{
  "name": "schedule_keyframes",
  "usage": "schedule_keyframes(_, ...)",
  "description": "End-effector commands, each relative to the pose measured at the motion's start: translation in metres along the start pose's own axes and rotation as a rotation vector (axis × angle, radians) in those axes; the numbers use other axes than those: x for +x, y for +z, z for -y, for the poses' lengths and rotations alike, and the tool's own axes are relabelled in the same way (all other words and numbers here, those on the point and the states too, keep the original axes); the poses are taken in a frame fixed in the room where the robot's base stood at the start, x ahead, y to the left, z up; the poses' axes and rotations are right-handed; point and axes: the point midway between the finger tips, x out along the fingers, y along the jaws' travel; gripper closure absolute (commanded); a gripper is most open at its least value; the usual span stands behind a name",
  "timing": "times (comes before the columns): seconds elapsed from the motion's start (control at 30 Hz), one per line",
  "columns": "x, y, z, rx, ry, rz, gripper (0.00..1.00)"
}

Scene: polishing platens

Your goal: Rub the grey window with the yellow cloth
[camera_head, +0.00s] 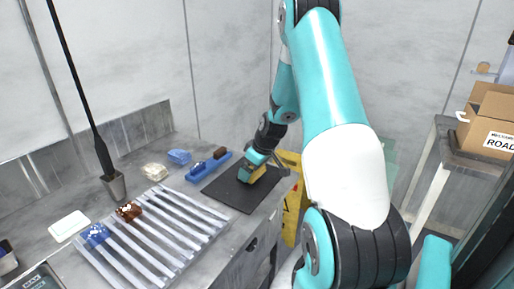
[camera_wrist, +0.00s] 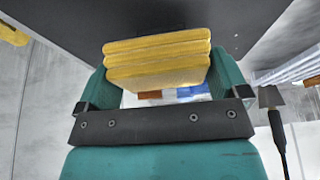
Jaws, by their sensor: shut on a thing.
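The yellow cloth (camera_wrist: 158,62) is a folded stack of thick layers between the teal fingers of my gripper (camera_wrist: 163,82) in the wrist view. In the head view my gripper (camera_head: 254,168) is shut on it, low over the flat dark grey window (camera_head: 230,194) on the bench. The cloth's yellow edge (camera_head: 259,176) shows near the window's right part. The window's dark surface (camera_wrist: 90,22) fills the top of the wrist view, close to the cloth. I cannot tell whether cloth and window touch.
A blue tray with a brown block (camera_head: 208,167) lies left of the window. Blue (camera_head: 180,157) and cream (camera_head: 154,171) bundles lie further left. A slatted rack (camera_head: 165,228) is at front left. A cardboard box (camera_head: 489,120) stands right. A yellow object (camera_head: 291,213) stands beside the bench.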

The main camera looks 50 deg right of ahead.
Motion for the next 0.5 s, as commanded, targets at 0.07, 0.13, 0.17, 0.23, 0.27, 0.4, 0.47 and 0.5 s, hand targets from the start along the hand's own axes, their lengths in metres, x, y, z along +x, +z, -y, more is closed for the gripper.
schedule_keyframes(0.07,-0.017,-0.011,0.004,-0.009,0.001,-0.005,0.29)
schedule_keyframes(0.13,-0.022,-0.015,0.006,-0.013,-0.001,-0.005,0.29)
schedule_keyframes(0.17,-0.024,-0.017,0.007,-0.014,-0.002,-0.004,0.29)
schedule_keyframes(0.23,-0.029,-0.02,0.009,-0.017,-0.003,-0.004,0.29)
schedule_keyframes(0.27,-0.032,-0.022,0.009,-0.018,-0.004,-0.004,0.29)
schedule_keyframes(0.4,-0.043,-0.028,0.012,-0.022,-0.005,-0.005,0.29)
schedule_keyframes(0.47,-0.048,-0.031,0.012,-0.023,-0.005,-0.005,0.29)
schedule_keyframes(0.5,-0.051,-0.032,0.013,-0.024,-0.006,-0.005,0.29)
